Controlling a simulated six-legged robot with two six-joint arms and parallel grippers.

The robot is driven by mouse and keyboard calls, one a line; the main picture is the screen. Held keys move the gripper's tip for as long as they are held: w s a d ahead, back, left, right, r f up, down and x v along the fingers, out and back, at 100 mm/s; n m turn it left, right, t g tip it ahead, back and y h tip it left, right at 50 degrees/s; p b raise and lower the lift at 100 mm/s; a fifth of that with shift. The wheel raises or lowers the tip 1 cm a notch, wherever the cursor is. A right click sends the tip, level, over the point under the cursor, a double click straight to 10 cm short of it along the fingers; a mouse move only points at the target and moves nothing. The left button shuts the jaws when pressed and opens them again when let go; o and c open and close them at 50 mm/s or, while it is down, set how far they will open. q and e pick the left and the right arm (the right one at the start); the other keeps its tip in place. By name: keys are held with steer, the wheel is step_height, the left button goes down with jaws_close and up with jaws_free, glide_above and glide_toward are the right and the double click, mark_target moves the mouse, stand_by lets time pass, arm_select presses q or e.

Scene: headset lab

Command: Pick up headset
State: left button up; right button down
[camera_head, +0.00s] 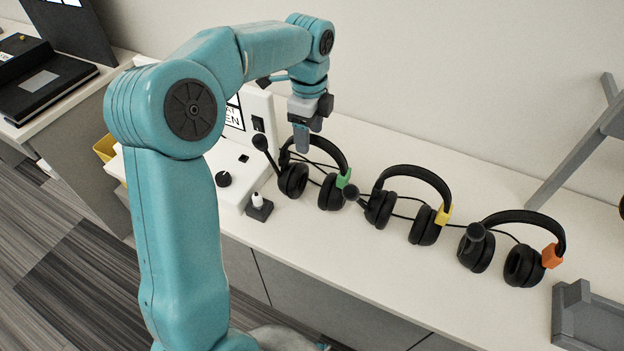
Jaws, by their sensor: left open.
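Three black headsets lie in a row on the white counter (440,290). The left one (334,190) has a green tag, the middle one (424,226) a yellow tag, and the right one (522,266) an orange tag. My left gripper (302,143) points down at the back of the green-tagged headset's headband, overlapping it in the picture. I cannot tell whether it touches the band. The gripper is open, with nothing visibly held. My right gripper is not in view.
A white box with a black knob (223,179) stands left of the headsets, with a small black-based item (259,207) beside it. A grey tray (588,318) sits at the right front. A grey slanted frame (575,160) stands at the back right.

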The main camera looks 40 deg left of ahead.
mark_target(312, 148)
arm_select(q)
steer(key=f, duration=0.5)
steer(key=shift+w+d+f, duration=0.1)
steer(key=shift+w, duration=0.15)
steer(key=shift+s, duration=0.1)
steer(key=c, duration=0.9)
jaws_close()
